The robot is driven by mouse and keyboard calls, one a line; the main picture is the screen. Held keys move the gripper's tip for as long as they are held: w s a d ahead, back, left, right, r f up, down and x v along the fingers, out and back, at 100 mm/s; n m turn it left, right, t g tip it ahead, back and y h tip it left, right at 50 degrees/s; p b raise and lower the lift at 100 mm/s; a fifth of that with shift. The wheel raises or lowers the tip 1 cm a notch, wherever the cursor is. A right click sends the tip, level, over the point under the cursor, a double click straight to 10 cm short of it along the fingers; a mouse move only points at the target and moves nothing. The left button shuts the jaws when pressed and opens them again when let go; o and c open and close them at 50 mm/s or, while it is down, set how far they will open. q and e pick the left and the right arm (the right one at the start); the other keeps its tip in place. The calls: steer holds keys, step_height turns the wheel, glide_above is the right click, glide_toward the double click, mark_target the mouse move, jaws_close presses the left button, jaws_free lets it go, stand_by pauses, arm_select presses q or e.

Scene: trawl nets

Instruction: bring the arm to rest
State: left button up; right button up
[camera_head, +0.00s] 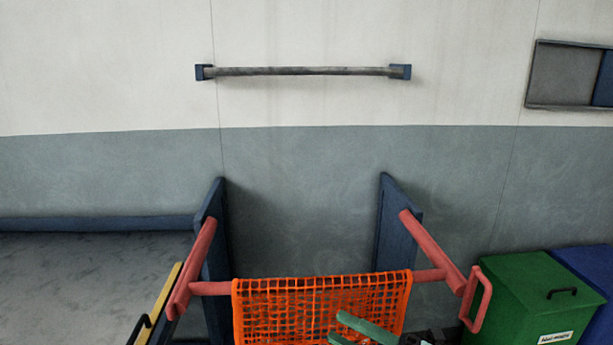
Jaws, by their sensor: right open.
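My right gripper (336,327) is at the bottom edge, right of centre, its green fingers pointing left with a gap between them. It is open, and I see nothing between the fingers. It is in front of an orange net (290,305), which hangs over a red crossbar (428,275). I cannot tell whether the fingers touch the net. Most of my right arm is below the frame, and my left gripper is not in view.
Two blue upright panels (398,235) carry red side arms (432,240) around the net. A green lidded bin (530,290) and a blue bin (590,270) stand at right. A grey surface (80,275) lies at left. A grey rail (300,71) is on the wall.

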steer(key=s+d+f+m+t+h+p, duration=0.1)
steer(key=d+f+m+t+h, duration=0.4)
steer(key=f+m, duration=0.4)
steer(key=s+d+f+m+t+h, duration=0.2)
steer(key=f+m+h, duration=0.45)
steer(key=m, duration=0.45)
steer(key=s+d+f+m+g+h, duration=0.3)
steer(key=s+f+m+g+h, duration=0.2)
steer(key=s+f, duration=1.1)
steer(key=m+g, duration=0.2)
steer(key=shift+m+p, duration=0.3)
steer(key=shift+p, duration=0.1)
